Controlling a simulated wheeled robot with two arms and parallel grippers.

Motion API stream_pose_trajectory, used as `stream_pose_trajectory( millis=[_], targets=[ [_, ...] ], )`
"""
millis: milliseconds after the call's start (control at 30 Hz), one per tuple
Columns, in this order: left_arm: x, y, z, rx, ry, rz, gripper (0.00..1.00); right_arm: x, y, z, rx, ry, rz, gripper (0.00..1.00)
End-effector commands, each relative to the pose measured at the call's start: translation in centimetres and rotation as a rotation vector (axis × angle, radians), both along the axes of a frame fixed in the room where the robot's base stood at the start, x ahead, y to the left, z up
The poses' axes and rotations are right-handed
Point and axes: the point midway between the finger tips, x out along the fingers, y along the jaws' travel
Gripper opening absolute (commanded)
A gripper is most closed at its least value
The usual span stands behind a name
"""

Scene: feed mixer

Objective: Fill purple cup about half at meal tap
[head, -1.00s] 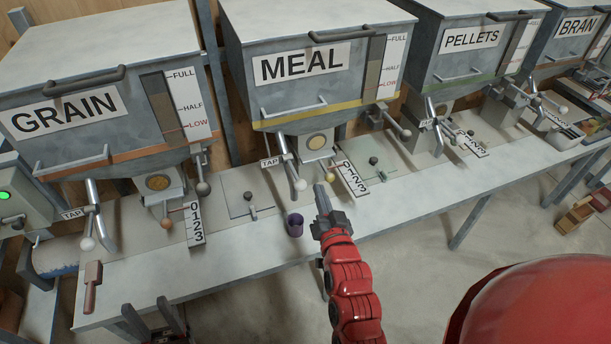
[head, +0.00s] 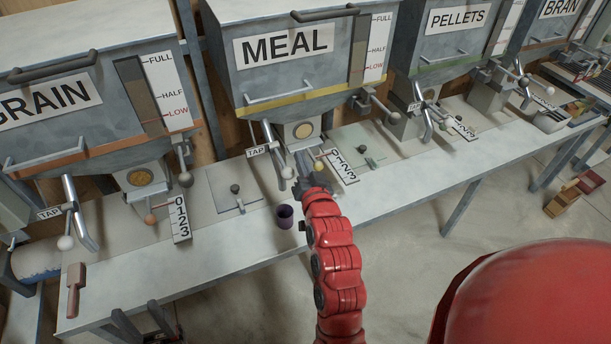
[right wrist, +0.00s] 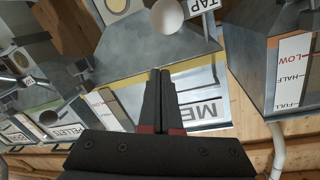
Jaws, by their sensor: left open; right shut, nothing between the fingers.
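The purple cup (head: 285,217) stands upright on the bench under the MEAL hopper (head: 290,60), just left of my right forearm. Its inside is too dark to tell the contents. The meal tap (head: 272,145) is a metal pipe and lever with a white ball knob (head: 286,172), behind the cup. My right gripper (head: 302,163) is shut and empty, close beside the knob. In the right wrist view its fingers (right wrist: 160,75) are together, with the white ball (right wrist: 167,17) just beyond the tips. My left gripper (head: 143,322) is open at the lower left, in front of the bench.
A yellow-knobbed lever (head: 318,166) and a 0-1-2-3 scale (head: 343,166) are right of the meal tap. A small plate with a black knob (head: 235,190) lies left of the cup. A red-brown handled tool (head: 75,285) lies at the bench's left end. The front bench strip is mostly clear.

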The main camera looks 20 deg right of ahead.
Motion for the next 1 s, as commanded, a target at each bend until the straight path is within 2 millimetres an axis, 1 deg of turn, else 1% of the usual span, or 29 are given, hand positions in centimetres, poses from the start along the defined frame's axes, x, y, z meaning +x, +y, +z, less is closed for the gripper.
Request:
stream_pose_trajectory(
  millis=[33, 167, 233, 333, 500, 867, 933, 1000],
  targets=[
    [0.0, 0.0, 1.0, 0.0, 0.0, 0.0, 0.5, 1.0, -0.2, 0.6, 0.0, 0.002, -0.001, 0.0],
    [0.0, 0.0, 1.8, 0.0, 0.0, 0.0, 0.5, 3.1, -0.4, 0.4, 0.001, 0.0, -0.001, 0.0],
    [0.0, 0.0, 2.7, 0.0, 0.001, 0.0, 0.5, 2.6, 0.2, -0.7, 0.003, 0.009, 0.002, 0.0],
    [0.0, 0.0, 3.3, 0.0, 0.0, 0.0, 0.5, 2.1, 0.9, -2.1, 0.002, 0.009, 0.001, 0.0],
    [0.0, 0.0, 3.8, 0.0, 0.0, 0.0, 0.5, 1.6, 1.3, -3.0, 0.001, 0.003, -0.001, 0.0],
    [0.0, 0.0, 3.7, 0.0, 0.001, 0.0, 0.5, 1.6, 1.4, -3.4, 0.001, 0.0, -0.001, 0.0],
    [0.0, 0.0, 3.3, 0.0, 0.0, 0.0, 0.5, 1.6, 1.4, -3.6, 0.001, -0.005, -0.001, 0.0],
    [0.0, 0.0, 2.3, 0.0, 0.001, 0.0, 0.5, 1.6, 1.4, -4.2, 0.0, -0.021, 0.0, 0.0]
  ],
)
